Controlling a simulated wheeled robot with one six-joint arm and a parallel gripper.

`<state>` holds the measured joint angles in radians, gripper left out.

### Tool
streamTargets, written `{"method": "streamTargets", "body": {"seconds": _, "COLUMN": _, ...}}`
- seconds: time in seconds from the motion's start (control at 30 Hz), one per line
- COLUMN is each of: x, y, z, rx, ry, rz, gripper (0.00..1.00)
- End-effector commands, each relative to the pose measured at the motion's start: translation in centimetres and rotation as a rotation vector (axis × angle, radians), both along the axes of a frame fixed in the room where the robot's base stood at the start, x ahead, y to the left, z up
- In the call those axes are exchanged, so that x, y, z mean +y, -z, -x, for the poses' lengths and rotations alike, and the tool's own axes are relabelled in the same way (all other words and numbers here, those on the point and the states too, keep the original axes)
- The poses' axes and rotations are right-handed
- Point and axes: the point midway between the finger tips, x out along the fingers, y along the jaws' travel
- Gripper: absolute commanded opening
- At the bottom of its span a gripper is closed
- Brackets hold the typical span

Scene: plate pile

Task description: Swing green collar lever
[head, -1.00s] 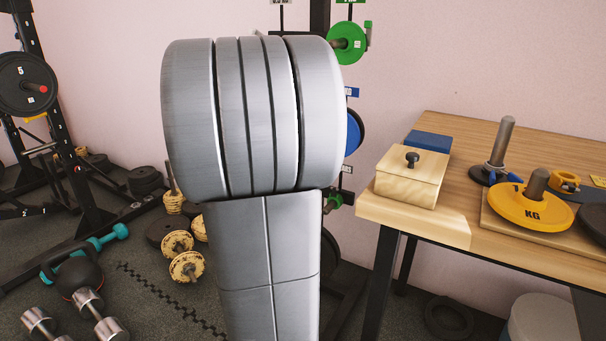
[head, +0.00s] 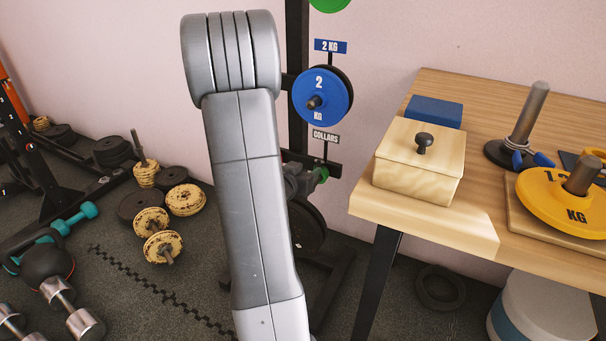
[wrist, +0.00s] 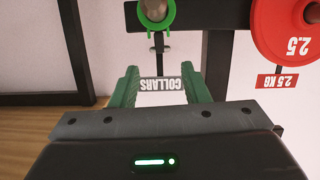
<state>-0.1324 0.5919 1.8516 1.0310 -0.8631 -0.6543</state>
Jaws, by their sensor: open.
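The green collar (head: 321,174) sits on the rack's lowest peg, under the COLLARS sign (head: 326,136). In the wrist view the picture is upside down, and the green collar (wrist: 155,14) rings the peg end at the top edge, partly cut off. I cannot clearly make out its lever. My gripper (wrist: 160,80) is open with its two green fingers apart and nothing held. The COLLARS sign (wrist: 160,84) shows between them, beyond the fingers. In the head view my gripper (head: 306,180) is mostly hidden behind my arm, just left of the collar.
The black rack post (head: 297,60) stands behind my arm, with a blue 2 kg plate (head: 335,97) above the collar. The wooden table (head: 400,218) stands right, bearing a lidded box (head: 418,165) and a yellow plate (head: 548,203). Dumbbells (head: 75,310) lie on the floor at left.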

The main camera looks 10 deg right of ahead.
Motion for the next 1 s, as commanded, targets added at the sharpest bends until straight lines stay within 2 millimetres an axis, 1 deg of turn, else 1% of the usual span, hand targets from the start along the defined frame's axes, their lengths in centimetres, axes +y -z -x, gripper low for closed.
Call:
{"method": "streamTargets", "body": {"seconds": 0.7, "x": -3.1, "y": 1.4, "z": -4.4, "rx": 0.000, "ry": 0.000, "rz": 0.000, "gripper": 0.42}}
{"method": "streamTargets", "body": {"seconds": 1.0, "x": -3.6, "y": 1.6, "z": -5.2, "rx": 0.001, "ry": 0.000, "rz": -0.001, "gripper": 0.42}}
